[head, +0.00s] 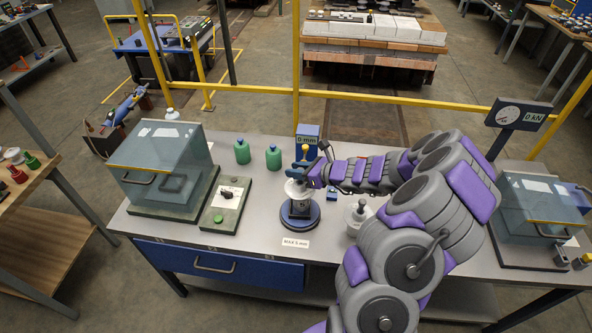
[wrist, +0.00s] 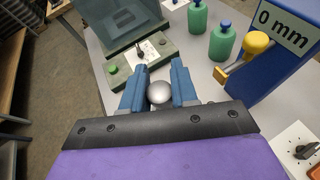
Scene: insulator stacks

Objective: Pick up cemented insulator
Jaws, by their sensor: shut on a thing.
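The cemented insulator (head: 296,190) shows in the head view as a pale disc over a round dark-blue stand (head: 300,222). My gripper (head: 304,170) is at its top from the right, shut on it. In the wrist view, the insulator's rounded silver metal end (wrist: 159,92) sits between the two blue jaws (wrist: 157,78). Its disc is hidden there by my gripper. I cannot tell whether its lower end touches the stand. A second pale insulator (head: 357,212) stands on the table to the right, partly behind my arm.
A blue gauge reading 0 mm (head: 308,134) stands right behind the gripper. Green bottles (head: 242,152), a control box (head: 226,205) and a glass-sided case (head: 165,165) are to the left. A MAX 5 mm label (head: 295,243) lies in front. Another case (head: 540,215) is at the right.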

